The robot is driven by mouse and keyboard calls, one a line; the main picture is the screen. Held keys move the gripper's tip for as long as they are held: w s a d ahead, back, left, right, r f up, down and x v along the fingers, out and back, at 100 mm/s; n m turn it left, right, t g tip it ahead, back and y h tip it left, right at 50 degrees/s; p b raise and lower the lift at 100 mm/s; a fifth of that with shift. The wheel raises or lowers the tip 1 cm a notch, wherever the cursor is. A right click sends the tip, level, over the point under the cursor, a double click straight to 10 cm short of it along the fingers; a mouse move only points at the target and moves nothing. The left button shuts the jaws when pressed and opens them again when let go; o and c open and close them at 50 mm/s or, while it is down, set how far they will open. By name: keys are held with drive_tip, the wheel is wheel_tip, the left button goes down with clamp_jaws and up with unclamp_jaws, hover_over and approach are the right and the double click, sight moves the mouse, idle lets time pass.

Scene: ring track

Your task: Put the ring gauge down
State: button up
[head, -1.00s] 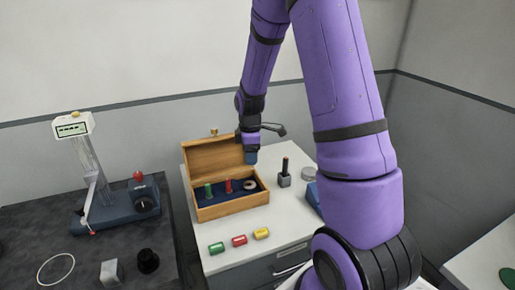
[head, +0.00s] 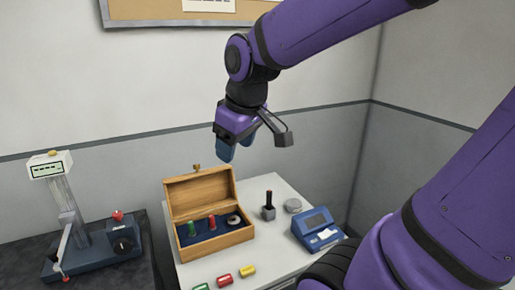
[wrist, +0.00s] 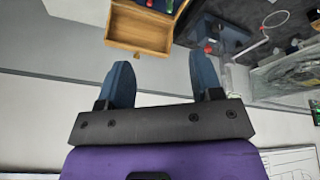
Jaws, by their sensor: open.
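The ring gauge (head: 234,223), a small pale ring, lies on the dark blue lining inside the open wooden box (head: 216,243), at the right end. A green plug and a red plug stand to its left in the box. My gripper (head: 224,152) is open and empty, in the air well above the box and clear of its raised lid. In the wrist view, my two blue fingers (wrist: 162,72) are spread apart with nothing between them. The box's wooden side (wrist: 140,30) shows at the top there; the ring gauge is not visible in that view.
Green, red and yellow cylinders (head: 224,280) lie in front of the box. To its right are a dark peg in a grey block (head: 268,207), a grey disc (head: 293,205) and a blue display device (head: 318,230). A gauge stand (head: 122,237) is on the dark table at left.

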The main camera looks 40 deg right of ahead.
drive_tip(key=s+a+r+m+t, duration=0.1)
drive_tip(key=s+a+r+m, duration=0.1)
drive_tip(key=s, duration=0.7)
drive_tip(key=shift+r+m, duration=0.25)
drive_tip(key=shift+m, duration=0.35)
drive_tip(key=shift+c, duration=0.2)
